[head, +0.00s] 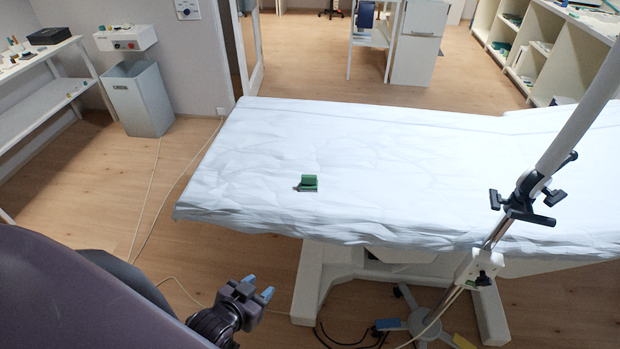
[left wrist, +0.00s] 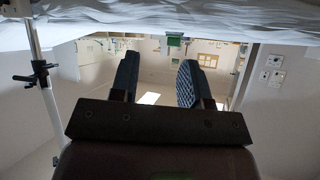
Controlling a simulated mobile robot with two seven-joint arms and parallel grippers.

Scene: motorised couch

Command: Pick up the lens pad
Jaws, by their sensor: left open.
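A small green block-like object (head: 308,183), which looks like the lens pad, lies on the white sheet of the couch (head: 400,150), near its front left part. A small grey piece sits at its left side. In the left wrist view, which looks upside down, a green object (left wrist: 175,40) shows at the sheet, beyond the fingers and between them. My left gripper (head: 258,286) is open and empty, in front of the couch and apart from the green object. Its two dark fingers show in the left wrist view (left wrist: 157,85). My right gripper is not in view.
A stand with a pole and clamp (head: 525,195) stands at the couch's front right. Cables lie on the floor by its base. A grey bin (head: 138,100) and a shelf (head: 40,108) are at the left wall. The sheet around the green object is clear.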

